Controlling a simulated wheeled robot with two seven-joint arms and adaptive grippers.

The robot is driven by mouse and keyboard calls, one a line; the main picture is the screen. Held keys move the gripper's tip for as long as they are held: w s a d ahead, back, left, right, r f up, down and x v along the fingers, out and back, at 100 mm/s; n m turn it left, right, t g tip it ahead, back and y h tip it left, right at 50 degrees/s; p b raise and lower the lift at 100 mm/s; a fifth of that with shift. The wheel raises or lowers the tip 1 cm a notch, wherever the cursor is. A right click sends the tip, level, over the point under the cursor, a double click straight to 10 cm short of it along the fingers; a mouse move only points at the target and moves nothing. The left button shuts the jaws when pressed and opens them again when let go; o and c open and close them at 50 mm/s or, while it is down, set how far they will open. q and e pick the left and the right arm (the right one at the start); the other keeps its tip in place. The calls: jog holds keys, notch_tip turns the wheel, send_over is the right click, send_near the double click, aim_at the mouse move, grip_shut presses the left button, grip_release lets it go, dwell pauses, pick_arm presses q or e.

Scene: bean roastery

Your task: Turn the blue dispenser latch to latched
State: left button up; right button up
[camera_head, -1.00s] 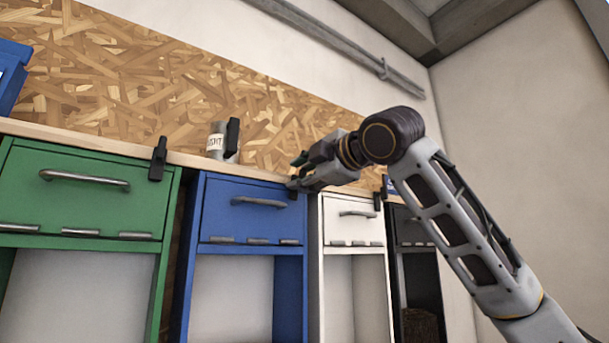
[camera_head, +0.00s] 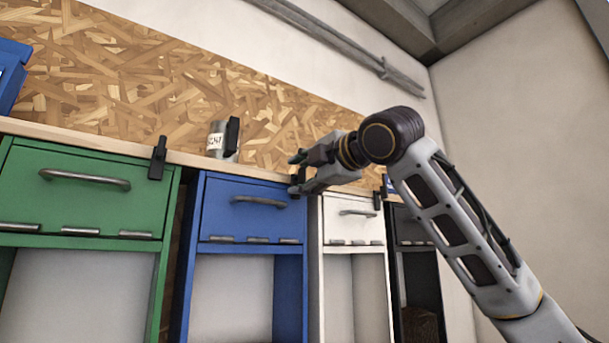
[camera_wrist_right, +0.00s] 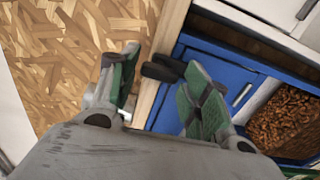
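The blue dispenser (camera_head: 222,217) stands between the green and white ones, its flap with a grey handle closed. Its small black latch (camera_head: 294,190) is at the flap's upper right corner, partly hidden by my right gripper (camera_head: 299,172). In the right wrist view, the black latch (camera_wrist_right: 163,68) lies between the two green-padded fingers of my right gripper (camera_wrist_right: 163,78). Whether the left finger touches the latch I cannot tell. The latch's exact angle is hard to read. My left gripper is not in view.
The green dispenser (camera_head: 82,190) with its black latch (camera_head: 157,160) is at left. The white dispenser (camera_head: 350,228) and a dark one (camera_head: 412,230) are at right. A labelled can (camera_head: 216,140) stands on the wooden ledge (camera_head: 60,133) above. A blue box (camera_head: 10,75) sits far left.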

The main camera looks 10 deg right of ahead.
jog(key=shift+o, duration=0.2)
jog(key=v, duration=1.2)
dwell(0.9)
